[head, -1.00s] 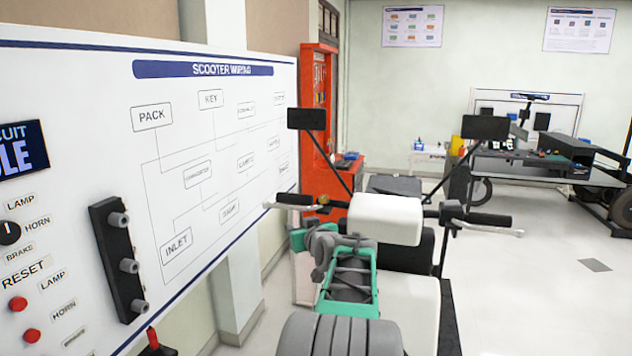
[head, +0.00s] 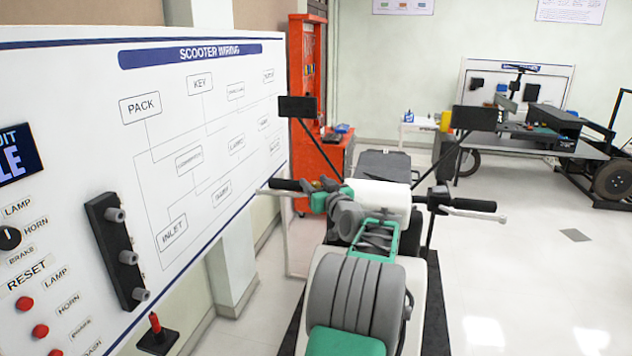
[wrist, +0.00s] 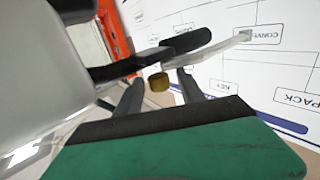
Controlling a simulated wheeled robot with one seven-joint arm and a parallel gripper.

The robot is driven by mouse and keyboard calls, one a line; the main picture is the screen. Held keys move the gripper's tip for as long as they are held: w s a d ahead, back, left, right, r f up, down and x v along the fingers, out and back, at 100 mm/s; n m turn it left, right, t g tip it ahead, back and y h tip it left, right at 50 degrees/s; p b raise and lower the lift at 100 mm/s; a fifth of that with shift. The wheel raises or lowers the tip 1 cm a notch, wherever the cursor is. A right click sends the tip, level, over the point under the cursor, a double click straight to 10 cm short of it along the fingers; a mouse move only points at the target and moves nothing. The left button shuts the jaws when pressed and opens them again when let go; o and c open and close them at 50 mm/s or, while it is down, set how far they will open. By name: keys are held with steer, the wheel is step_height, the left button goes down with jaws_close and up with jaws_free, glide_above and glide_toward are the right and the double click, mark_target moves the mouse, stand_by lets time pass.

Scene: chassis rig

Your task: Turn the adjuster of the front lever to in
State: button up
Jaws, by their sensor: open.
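A scooter handlebar stands ahead, with a black grip (head: 288,184) and a silver lever (head: 268,191) at its left end. In the wrist view the black grip (wrist: 186,42) and the silver lever (wrist: 205,51) cross above a small brass adjuster knob (wrist: 159,82). My gripper (wrist: 160,82) is open, with one dark finger on each side of the knob. I cannot tell whether the fingers touch it. In the head view my gripper (head: 323,186) is at the inner end of the left grip. The knob is hidden there, and its setting mark cannot be read.
The scooter's white front panel (head: 372,196) and mirrors (head: 297,107) are close to my arm. The wiring board (head: 230,150) stands at the left. A second lever (head: 475,213) is on the right handlebar. Open floor (head: 530,260) lies at the right.

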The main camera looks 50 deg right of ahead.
jaws_close()
stand_by(0.3)
steer(key=shift+w+a+f+m+g+h+b, duration=0.1)
steer(key=shift+a+f+m+g+h+b, duration=0.1)
steer(key=shift+m+g+h+b, duration=0.45)
steer(key=m+g+h+b, duration=0.1)
steer(key=h+b, duration=0.1)
steer(key=shift+b, duration=0.35)
steer(key=shift+m+g+h+b, duration=0.65)
steer(key=shift+m+g+b, duration=0.1)
steer(key=shift+d+r+m+g+h, duration=0.15)
steer(key=shift+m+g+h, duration=0.25)
steer(key=shift+m+g, duration=0.1)
